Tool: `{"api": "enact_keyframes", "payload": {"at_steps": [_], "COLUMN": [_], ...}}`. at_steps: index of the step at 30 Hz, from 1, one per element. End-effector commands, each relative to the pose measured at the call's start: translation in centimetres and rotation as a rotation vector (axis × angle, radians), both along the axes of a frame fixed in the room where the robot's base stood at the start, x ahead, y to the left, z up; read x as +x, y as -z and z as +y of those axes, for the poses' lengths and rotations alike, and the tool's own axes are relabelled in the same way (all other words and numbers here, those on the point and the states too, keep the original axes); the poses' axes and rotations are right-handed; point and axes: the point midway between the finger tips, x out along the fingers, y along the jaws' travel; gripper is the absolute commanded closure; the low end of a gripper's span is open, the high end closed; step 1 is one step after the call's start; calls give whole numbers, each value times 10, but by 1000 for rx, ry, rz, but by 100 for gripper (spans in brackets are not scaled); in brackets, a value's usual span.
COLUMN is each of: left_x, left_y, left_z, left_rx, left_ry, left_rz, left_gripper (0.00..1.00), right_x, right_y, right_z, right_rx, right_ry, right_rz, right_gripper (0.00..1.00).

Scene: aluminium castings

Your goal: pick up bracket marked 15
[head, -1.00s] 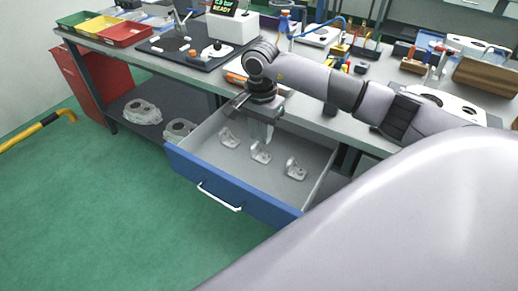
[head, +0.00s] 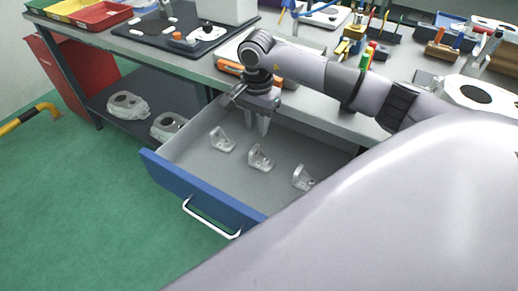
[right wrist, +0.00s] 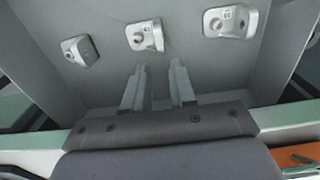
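Three grey cast brackets lie apart in a row in the open drawer: a left one (head: 222,139), a middle one (head: 260,157) and a right one (head: 303,177). They also show in the right wrist view, at the right (right wrist: 235,22), middle (right wrist: 145,35) and left (right wrist: 80,50). Small marks show on them, but I cannot read which is 15. My right gripper (head: 258,128) is above the back of the drawer, pointing down. In the right wrist view its fingers (right wrist: 159,68) are apart and empty, short of the middle bracket. My left gripper is not in view.
The blue-fronted drawer (head: 195,190) is pulled out below the workbench. Its walls and the bench edge surround the brackets. Larger castings (head: 127,104) lie on the lower shelf at left. An orange tool (head: 236,69) lies on the bench behind my gripper.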

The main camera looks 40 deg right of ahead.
Motion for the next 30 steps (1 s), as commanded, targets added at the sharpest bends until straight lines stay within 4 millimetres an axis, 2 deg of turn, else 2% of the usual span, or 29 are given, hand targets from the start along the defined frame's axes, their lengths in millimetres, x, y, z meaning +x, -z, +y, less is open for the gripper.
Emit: {"api": "enact_keyframes", "payload": {"at_steps": [1, 2, 8, 21, 30], "left_x": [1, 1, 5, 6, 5], "left_y": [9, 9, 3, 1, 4], "left_z": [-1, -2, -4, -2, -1], "left_rx": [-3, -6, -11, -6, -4], "left_ry": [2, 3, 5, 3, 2], "left_rz": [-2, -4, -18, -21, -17], "left_gripper": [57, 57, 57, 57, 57], "right_x": [0, 0, 0, 0, 0], "right_y": [11, 12, 23, 80, 85], "right_z": [0, 0, 0, 3, 2], "right_rx": [0, 0, 1, 1, -1], "right_ry": [1, 0, 1, 0, 0], "right_rz": [-1, -1, 0, 2, 0], "right_gripper": [74, 74, 74, 74, 74]}}
